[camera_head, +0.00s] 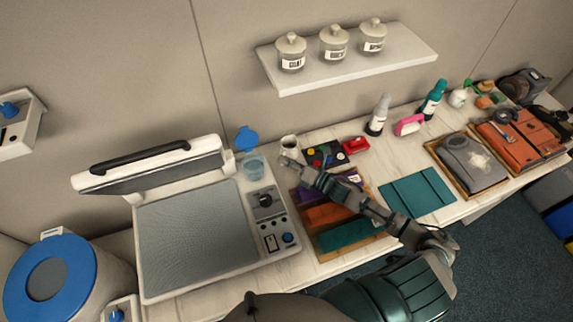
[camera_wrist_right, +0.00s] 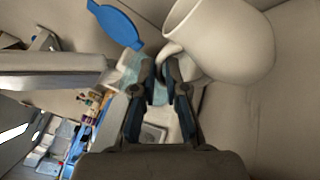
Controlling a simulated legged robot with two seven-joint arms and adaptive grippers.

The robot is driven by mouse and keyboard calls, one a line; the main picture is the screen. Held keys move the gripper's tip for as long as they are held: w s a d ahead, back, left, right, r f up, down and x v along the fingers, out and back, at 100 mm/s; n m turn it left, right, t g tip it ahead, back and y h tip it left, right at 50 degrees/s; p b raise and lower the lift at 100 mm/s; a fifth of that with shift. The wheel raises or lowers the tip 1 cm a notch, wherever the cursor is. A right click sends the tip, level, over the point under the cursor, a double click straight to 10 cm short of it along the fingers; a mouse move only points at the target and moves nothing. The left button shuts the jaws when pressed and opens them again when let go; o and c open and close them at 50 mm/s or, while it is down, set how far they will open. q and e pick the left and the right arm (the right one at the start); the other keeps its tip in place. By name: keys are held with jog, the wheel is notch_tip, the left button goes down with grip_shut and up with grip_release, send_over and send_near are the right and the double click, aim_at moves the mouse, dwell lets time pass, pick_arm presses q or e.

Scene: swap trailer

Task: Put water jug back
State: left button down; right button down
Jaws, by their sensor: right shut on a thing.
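A white water jug (camera_head: 289,141) is above the worktop, just right of a clear cup with an open blue lid. It fills the upper middle of the right wrist view (camera_wrist_right: 230,42), where it looks tilted. My right gripper (camera_head: 287,161) reaches in from the right and is shut on the jug's handle. In the wrist view its fingers (camera_wrist_right: 162,82) meet around the lower end of the handle. I cannot tell whether the jug's base touches the worktop. My left gripper is not in view.
A hot press (camera_head: 185,235) with its lid raised stands left of the clear cup (camera_head: 253,167). A dark tray (camera_head: 322,153), a red object (camera_head: 355,145) and coloured folded pieces (camera_head: 345,235) lie to the right. A wall shelf (camera_head: 350,60) with several jars hangs above.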

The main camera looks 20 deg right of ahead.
jog(key=shift+d+f, duration=0.15)
jog(key=shift+f, duration=0.45)
jog(key=shift+d+f, duration=0.15)
jog(key=shift+f, duration=0.4)
jog(key=shift+d+f, duration=0.1)
jog(key=shift+d, duration=0.2)
jog(key=c, duration=1.2)
grip_release()
jog(key=shift+a, duration=0.4)
jog(key=shift+s+d, duration=0.1)
jog(key=shift+s, duration=0.1)
jog(key=v, duration=1)
jog(key=shift+s+d+f+b, duration=0.1)
jog(key=shift+s+d+b, duration=0.1)
jog(key=shift+d+b, duration=0.2)
jog(key=shift+s+d, duration=0.15)
jog(key=shift+s, duration=0.15)
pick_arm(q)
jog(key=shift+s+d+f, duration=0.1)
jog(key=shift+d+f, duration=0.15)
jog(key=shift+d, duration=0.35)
pick_arm(e)
jog(key=shift+s, duration=0.2)
jog(key=shift+d, duration=0.2)
